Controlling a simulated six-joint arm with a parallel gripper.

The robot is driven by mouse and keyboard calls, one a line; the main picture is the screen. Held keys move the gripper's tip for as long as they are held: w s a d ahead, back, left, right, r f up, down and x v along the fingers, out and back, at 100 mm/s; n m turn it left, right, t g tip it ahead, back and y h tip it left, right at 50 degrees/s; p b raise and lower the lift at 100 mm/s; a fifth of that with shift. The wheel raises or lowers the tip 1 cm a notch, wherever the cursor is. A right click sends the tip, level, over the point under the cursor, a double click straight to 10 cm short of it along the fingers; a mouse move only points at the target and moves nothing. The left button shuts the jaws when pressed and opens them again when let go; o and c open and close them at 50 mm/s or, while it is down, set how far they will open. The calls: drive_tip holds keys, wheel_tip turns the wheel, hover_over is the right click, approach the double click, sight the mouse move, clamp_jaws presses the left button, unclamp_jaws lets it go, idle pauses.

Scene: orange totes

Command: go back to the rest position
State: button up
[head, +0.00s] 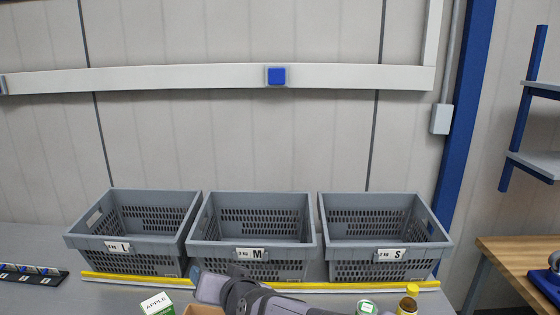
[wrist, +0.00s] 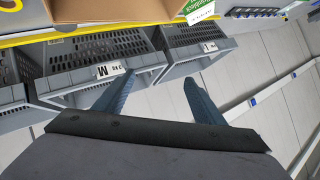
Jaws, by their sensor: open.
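My gripper (wrist: 160,95) is open in the wrist view, its two dark blue-grey fingers spread with nothing between them. In the head view my gripper and arm show at the bottom middle, in front of the middle tote, and the fingertips are hard to make out. Three grey totes stand in a row: L (head: 92,241) on the left, M (head: 205,247) in the middle and S (head: 432,245) on the right. The parts of their insides that show look empty.
A cardboard box (wrist: 134,22) lies close by in the wrist view. An apple carton (head: 157,304), a green-lidded can (head: 367,307) and a yellow-capped bottle (head: 408,302) stand before the totes. A yellow strip (head: 140,280) runs along their fronts. A dark rack (head: 32,275) is at left.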

drive_tip(key=s+d+f+g+h, duration=0.2)
drive_tip(key=s+d+f, duration=0.15)
drive_tip(key=d, duration=0.45)
drive_tip(key=s+d+f+g+h, duration=0.1)
drive_tip(key=s+d+f+g, duration=0.1)
drive_tip(key=d+f, duration=0.45)
drive_tip(key=s+d+f+g+h+b, duration=0.3)
drive_tip(key=s+d+f+g, duration=0.3)
drive_tip(key=s+d+f, duration=0.8)
drive_tip(key=s+d+b, duration=0.1)
drive_tip(key=s, duration=0.1)
drive_tip(key=shift+s+d+g+h, duration=0.3)
drive_tip(key=shift+d, duration=0.05)
